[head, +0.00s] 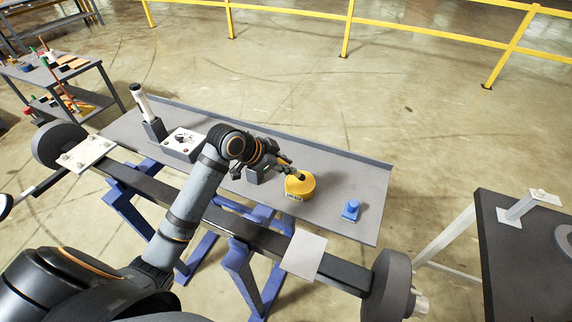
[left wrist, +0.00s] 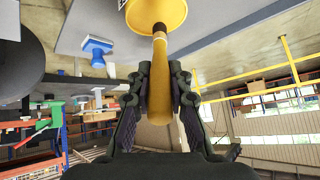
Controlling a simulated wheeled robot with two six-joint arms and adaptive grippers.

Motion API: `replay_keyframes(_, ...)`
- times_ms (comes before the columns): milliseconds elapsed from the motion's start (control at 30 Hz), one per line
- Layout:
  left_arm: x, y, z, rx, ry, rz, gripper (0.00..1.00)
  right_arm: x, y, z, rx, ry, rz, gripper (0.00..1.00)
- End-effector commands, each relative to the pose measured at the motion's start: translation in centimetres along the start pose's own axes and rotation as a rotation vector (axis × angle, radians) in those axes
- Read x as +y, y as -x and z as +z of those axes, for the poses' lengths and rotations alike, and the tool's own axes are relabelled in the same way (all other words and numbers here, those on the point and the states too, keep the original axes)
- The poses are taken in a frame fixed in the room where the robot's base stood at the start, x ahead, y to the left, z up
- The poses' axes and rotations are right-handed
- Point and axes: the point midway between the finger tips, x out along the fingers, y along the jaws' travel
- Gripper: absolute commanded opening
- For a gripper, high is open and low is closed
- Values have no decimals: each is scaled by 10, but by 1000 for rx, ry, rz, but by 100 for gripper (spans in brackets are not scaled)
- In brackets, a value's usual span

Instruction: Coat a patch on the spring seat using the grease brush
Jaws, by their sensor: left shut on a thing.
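My left gripper (head: 291,172) is shut on the grease brush at the yellow grease pot (head: 299,190) on the bench. In the left wrist view the brush's yellow-tan handle (left wrist: 160,88) lies between both fingers, and its far end meets the pot (left wrist: 150,14). The bristles are hidden; I cannot tell how deep they sit in the pot. A plain pale flat plate (head: 304,254), which looks like the spring seat, lies on the right part of the dark axle beam, apart from the gripper. My right gripper is not in view.
A blue block-like item (head: 350,210) stands right of the pot on the grey bench (head: 250,220). A bolted pale plate (head: 88,153) sits on the beam's left part. A white-topped box (head: 183,142) and an upright cylinder (head: 142,104) stand at the back left. A dark table (head: 515,260) is at right.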

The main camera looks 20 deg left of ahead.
Motion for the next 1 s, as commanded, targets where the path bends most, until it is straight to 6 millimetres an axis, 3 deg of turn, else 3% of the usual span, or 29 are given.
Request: replay_keyframes(1000, 2, -8, 8, 0, 1, 0, 0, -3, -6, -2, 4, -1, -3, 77)
